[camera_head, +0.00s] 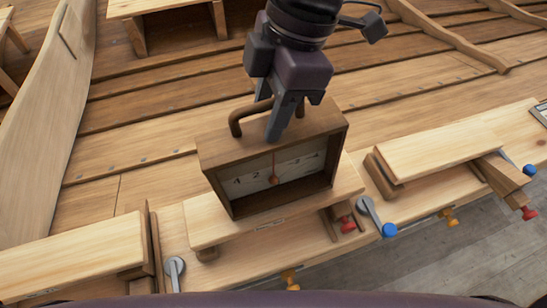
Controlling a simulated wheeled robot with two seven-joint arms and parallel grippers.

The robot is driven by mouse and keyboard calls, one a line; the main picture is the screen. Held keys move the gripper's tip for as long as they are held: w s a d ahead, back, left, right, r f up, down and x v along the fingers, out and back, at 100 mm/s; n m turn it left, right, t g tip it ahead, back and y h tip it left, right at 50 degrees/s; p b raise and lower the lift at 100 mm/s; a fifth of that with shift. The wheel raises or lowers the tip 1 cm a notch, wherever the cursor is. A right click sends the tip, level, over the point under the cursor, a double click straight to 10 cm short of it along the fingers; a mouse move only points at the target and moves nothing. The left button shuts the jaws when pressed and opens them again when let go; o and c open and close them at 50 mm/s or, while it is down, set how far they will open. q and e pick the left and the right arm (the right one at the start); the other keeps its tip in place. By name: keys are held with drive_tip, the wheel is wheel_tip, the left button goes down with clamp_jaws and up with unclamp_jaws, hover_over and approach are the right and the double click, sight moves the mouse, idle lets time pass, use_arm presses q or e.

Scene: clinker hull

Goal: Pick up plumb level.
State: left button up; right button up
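The plumb level is a brown wooden box (219,183) with an arched handle (240,119) on top. A pale numbered scale with a red pointer shows in its open front. It appears to rest on a light wooden plank (207,231) in the middle of the view; I cannot tell whether there is a gap beneath it. My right gripper (275,118) comes down from above at the handle. One finger crosses in front of the handle, and the other is mostly hidden behind. I cannot tell whether they press on it. My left gripper is out of view.
Other plank-topped wooden supports stand at the left (70,252) and right (440,150). Levers and coloured knobs, such as a blue one (389,230) and a red one (347,225), line the front bench. Overlapping hull planks (130,150) and a curved rib (50,110) lie behind.

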drive_tip(key=shift+s+a+f, duration=0.1)
drive_tip(key=shift+f, duration=0.4)
clamp_jaws()
idle(1.1)
